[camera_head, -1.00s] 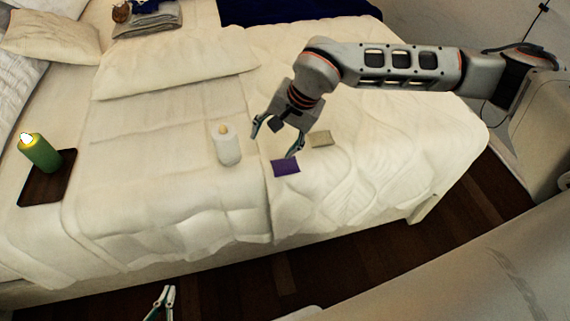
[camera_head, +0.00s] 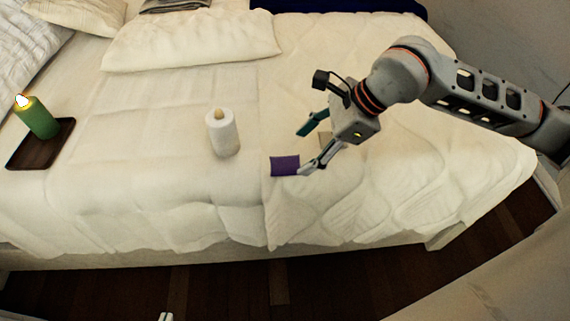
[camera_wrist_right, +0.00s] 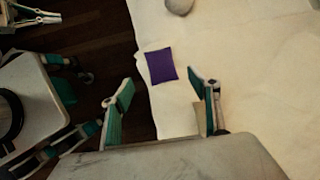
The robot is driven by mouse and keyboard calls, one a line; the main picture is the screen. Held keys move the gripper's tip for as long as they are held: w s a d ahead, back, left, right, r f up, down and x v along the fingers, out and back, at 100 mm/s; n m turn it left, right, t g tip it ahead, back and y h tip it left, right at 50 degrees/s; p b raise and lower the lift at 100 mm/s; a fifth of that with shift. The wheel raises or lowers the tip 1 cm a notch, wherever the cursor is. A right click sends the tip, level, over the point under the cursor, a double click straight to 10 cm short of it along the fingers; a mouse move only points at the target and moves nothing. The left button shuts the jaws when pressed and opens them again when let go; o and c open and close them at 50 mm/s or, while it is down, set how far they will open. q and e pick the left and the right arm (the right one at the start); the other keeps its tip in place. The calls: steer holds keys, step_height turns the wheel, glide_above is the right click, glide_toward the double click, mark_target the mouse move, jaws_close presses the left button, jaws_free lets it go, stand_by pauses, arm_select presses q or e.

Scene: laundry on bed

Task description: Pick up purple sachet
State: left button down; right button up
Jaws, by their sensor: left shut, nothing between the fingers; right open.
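The purple sachet (camera_head: 285,166) lies flat on the bed near its front edge. It also shows in the right wrist view (camera_wrist_right: 161,66), ahead of the open fingers and between their lines. My right gripper (camera_head: 306,150) is open and empty, just to the right of the sachet in the head view; one fingertip appears close to the sachet's right edge. I cannot tell whether it touches. My left gripper (camera_head: 165,317) shows only as a small tip at the bottom edge of the head view, shut and empty, far from the sachet.
A beige sachet (camera_head: 325,140) lies partly hidden behind my right gripper. A white candle (camera_head: 222,134) stands left of the purple sachet. A lit green candle (camera_head: 37,118) stands on a dark tray (camera_head: 62,142) at far left. A pillow (camera_head: 190,40) lies behind.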

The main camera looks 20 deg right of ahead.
mark_target(288, 163)
steer(key=shift+w+a+f, duration=0.15)
steer(key=shift+a+f, duration=0.15)
steer(key=shift+f, duration=0.35)
steer(key=shift+w+a+f+b, duration=0.2)
steer(key=shift+a+f+b, duration=0.1)
steer(key=shift+f, duration=0.25)
steer(key=b+x, duration=0.1)
steer(key=x, duration=0.2)
steer(key=shift+f, duration=0.35)
steer(key=shift+w+a+f, duration=0.2)
steer(key=shift+w+f, duration=0.15)
steer(key=shift+f, duration=0.05)
steer(key=shift+r, duration=0.1)
steer(key=c, duration=1)
arm_select(q)
steer(key=shift+w+d+r+h, duration=0.15)
steer(key=shift+d, duration=0.35)
steer(key=shift+w+d+r+h, duration=0.1)
steer(key=shift+w+d+h, duration=0.05)
steer(key=shift+d, duration=0.3)
arm_select(e)
steer(key=shift+o, duration=0.2)
